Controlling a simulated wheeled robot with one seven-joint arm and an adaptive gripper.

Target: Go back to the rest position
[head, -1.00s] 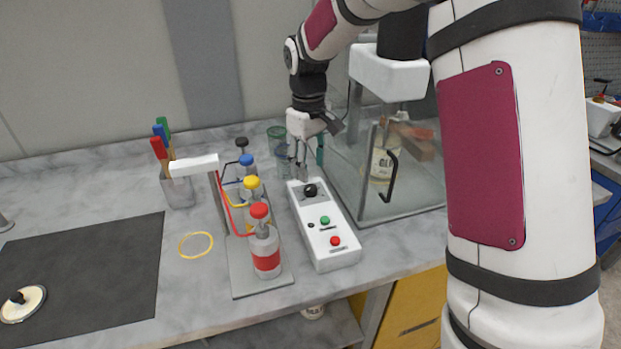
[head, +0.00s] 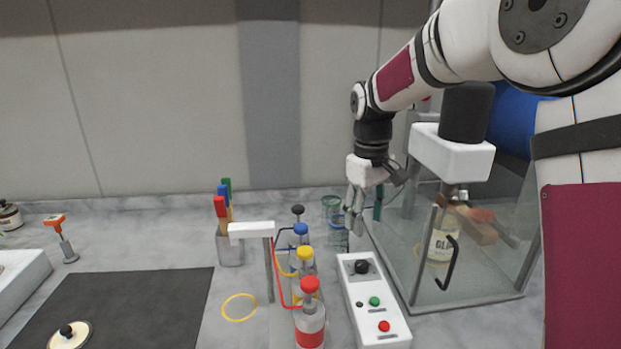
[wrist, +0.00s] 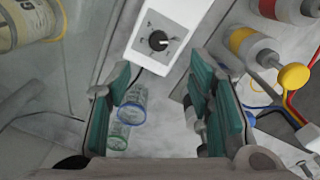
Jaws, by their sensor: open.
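My gripper (head: 357,213) hangs above the back end of the white control box, fingers pointing down. It is open and empty. In the wrist view my gripper (wrist: 165,105) shows two green-padded fingers apart with nothing between them held. The white control box (head: 376,322) has a black knob, a green button and a red button. Its knob end (wrist: 158,40) lies ahead of the fingers in the wrist view. Clear glasses with green and blue rims (head: 334,222) stand behind the gripper; they appear between and below the fingers in the wrist view.
Bottles with red, yellow, blue and black caps (head: 310,325) stand left of the box. A glass-walled enclosure (head: 470,305) with a labelled bottle stands to the right. A holder with coloured-handled tools (head: 231,247), a yellow ring (head: 239,307) and a dark mat (head: 130,300) lie left.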

